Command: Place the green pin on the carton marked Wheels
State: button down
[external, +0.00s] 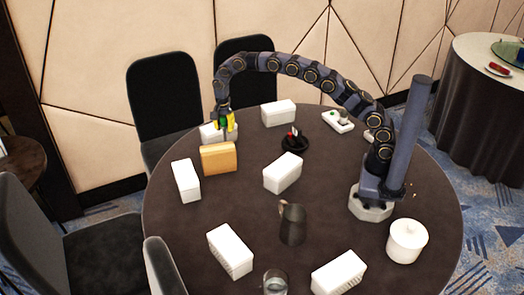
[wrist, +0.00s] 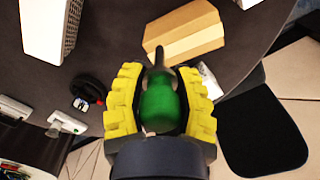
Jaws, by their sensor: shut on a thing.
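My gripper (external: 226,122) has yellow fingers and is shut on the green pin (wrist: 159,102), which also shows as a small green spot in the external view (external: 223,115). In the wrist view the pin has a rounded green body and a thin grey shaft pointing away from the gripper. The gripper is at the far left of the table, over or beside a white carton (external: 207,134) and behind a tan carton (external: 219,160). In the wrist view the tan carton (wrist: 186,32) lies beyond the shaft tip. I can read no Wheels marking on any carton.
Several white cartons stand around the round dark table (external: 340,200), including one at the left (external: 186,181) and one in the middle (external: 283,173). A dark jug (external: 292,224), a black dish (external: 295,143) and a white lidded pot (external: 407,241) also stand there.

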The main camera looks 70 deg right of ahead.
jog(key=shift+w+f, duration=1.05)
jog(key=shift+f, duration=1.8)
jog(key=shift+f, duration=0.15)
jog(key=c, duration=0.8)
grip_release()
jog(key=shift+o, duration=0.2)
notch_tip(320, 180, up, 12)
jog(key=shift+r, duration=0.2)
